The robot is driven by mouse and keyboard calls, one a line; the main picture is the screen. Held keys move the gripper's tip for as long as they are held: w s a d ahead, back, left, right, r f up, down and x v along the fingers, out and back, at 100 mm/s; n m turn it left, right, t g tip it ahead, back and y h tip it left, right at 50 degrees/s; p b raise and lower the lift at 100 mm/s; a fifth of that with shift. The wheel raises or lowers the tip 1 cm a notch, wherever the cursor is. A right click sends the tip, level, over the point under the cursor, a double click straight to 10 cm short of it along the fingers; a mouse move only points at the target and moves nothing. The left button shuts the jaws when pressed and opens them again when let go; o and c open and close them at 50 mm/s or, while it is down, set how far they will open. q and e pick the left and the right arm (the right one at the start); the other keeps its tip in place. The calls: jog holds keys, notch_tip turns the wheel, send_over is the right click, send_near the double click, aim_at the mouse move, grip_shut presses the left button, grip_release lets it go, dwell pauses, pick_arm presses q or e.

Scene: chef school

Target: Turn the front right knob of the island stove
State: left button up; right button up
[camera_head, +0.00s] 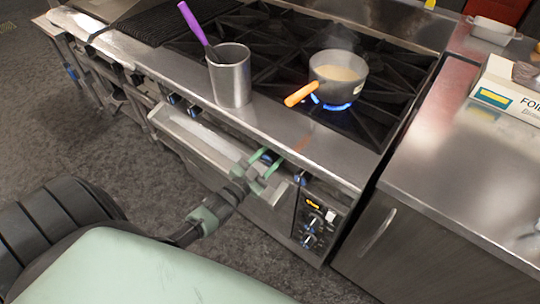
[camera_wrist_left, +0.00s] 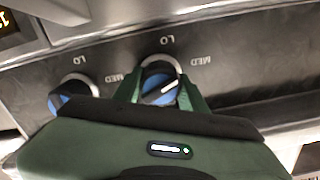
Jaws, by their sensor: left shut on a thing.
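The stove (camera_head: 300,143) has a row of blue-and-steel knobs along its front panel. My left gripper (camera_head: 265,165) is at the panel, with its green fingers shut on one knob (camera_head: 269,156). In the left wrist view this knob (camera_wrist_left: 160,87) sits between the two fingers of the left gripper (camera_wrist_left: 162,92), with LO and MED marks around it. A neighbouring knob (camera_head: 300,178), closer to the control display, is free; it also shows in the left wrist view (camera_wrist_left: 72,92). My right gripper is not in view.
A saucepan (camera_head: 338,75) with an orange handle stands over a lit blue flame. A steel pot (camera_head: 230,80) with a purple-handled utensil stands near the front edge. A foil box (camera_head: 505,90) lies on the right counter (camera_head: 440,170). An oven handle (camera_head: 195,135) runs below the panel.

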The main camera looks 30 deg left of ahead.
aim_at(266, 162)
pick_arm(q)
jog(key=n, duration=0.4)
jog(key=shift+f+n, duration=0.1)
jog(key=shift+n, duration=0.2)
jog(key=n, duration=0.4)
jog(key=shift+a, duration=0.1)
jog(key=shift+n, duration=0.4)
jog(key=o, duration=1.4)
jog(key=shift+c, duration=0.2)
jog(key=s, duration=0.8)
jog(key=shift+a, duration=0.3)
jog(key=shift+w+d, duration=0.1)
